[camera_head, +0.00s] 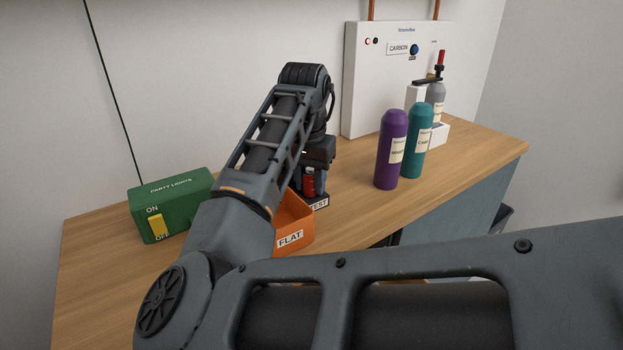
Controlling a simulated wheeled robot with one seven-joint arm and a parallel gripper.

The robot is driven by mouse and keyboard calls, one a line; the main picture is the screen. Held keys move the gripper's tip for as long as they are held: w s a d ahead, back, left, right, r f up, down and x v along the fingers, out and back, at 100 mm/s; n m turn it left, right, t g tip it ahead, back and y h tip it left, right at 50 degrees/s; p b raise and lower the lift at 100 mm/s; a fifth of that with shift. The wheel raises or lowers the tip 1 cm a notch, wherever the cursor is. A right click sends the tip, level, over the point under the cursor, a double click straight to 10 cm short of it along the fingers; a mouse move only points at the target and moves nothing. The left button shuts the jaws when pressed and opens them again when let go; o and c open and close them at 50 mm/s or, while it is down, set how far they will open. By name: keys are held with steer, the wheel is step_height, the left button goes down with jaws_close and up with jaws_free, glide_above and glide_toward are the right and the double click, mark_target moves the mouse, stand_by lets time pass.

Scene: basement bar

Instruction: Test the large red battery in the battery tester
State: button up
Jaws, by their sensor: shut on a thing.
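The red battery (308,187) is upright, with its top and sides partly hidden by my gripper (312,180). My gripper points down and is shut on the battery. The battery tester (320,204), a dark piece with a white "TEST" label, is directly below the battery. I cannot tell whether the battery's lower end touches the tester or is seated in it. Much of the tester is hidden behind my arm and the orange bin.
An orange bin labelled "FLAT" (293,239) stands just in front of the tester, partly behind my arm. A green "PARTY LIGHTS" box (172,203) is at left. Purple (392,150) and teal (418,142) bottles stand right, before a white carbonator (382,100). Wooden counter (350,215) is clear between.

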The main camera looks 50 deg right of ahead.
steer(key=f, duration=0.2)
steer(key=shift+s+f, duration=0.2)
steer(key=shift+f, duration=0.2)
steer(key=o, duration=1)
steer(key=shift+o, duration=0.9)
steer(key=shift+r, duration=0.2)
steer(key=r, duration=0.6)
steer(key=a+r, duration=0.1)
steer(key=r, duration=0.3)
steer(key=shift+a, duration=0.1)
